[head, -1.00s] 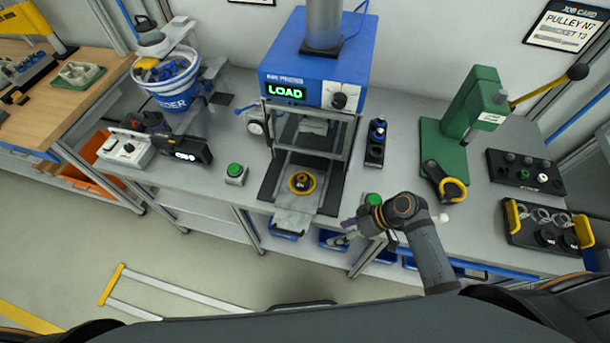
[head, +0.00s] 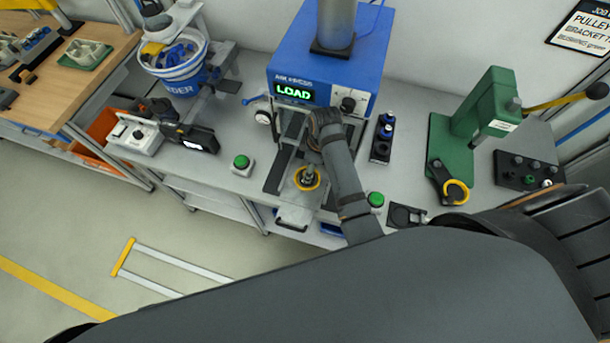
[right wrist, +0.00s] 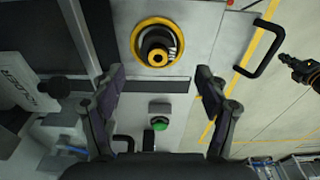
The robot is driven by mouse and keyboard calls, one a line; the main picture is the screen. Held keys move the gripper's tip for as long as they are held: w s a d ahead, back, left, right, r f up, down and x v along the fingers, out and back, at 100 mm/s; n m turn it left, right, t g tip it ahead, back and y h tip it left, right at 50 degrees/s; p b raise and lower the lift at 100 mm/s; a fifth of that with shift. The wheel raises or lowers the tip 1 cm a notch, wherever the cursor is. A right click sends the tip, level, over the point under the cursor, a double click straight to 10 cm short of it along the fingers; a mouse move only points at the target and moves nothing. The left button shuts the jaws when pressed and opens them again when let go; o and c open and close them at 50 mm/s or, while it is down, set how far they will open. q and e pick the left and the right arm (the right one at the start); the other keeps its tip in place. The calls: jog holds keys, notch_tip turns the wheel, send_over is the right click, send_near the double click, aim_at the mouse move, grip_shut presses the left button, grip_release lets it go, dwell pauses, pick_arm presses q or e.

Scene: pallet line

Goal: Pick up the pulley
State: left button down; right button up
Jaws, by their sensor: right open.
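The pulley (right wrist: 155,44) looks like a dark stepped hub inside a yellow ring, on the pale plate of the press. In the head view the yellow ring (head: 305,186) sits at the front of the blue press, with a small grey part at its middle that I cannot identify. My right gripper (right wrist: 160,78) is open and empty in the right wrist view, its fingers apart on either side below the pulley in the picture. In the head view my right arm hides part of the press opening. My left gripper does not show clearly in either view.
The blue press (head: 328,75) reads LOAD. A green button (head: 241,161) stands left of the plate, another (head: 375,199) right of it. The plate has a front handle (right wrist: 262,48). A green hand press (head: 483,118) stands to the right. A dark jointed part (right wrist: 305,70) shows over the floor.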

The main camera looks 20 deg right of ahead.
jog(key=shift+w+a+f, duration=0.15)
jog(key=shift+w+f, duration=0.05)
jog(key=shift+f, duration=1.05)
jog(key=shift+w+a+f, duration=0.15)
jog(key=shift+a+f, duration=0.05)
jog(key=shift+f, duration=1.1)
jog(key=shift+w+a+f, duration=0.15)
jog(key=shift+w+f, duration=0.05)
jog(key=shift+f, duration=1.05)
jog(key=shift+c, duration=0.2)
jog(key=c, duration=1.3)
jog(key=shift+o, duration=0.2)
jog(key=shift+r, duration=0.1)
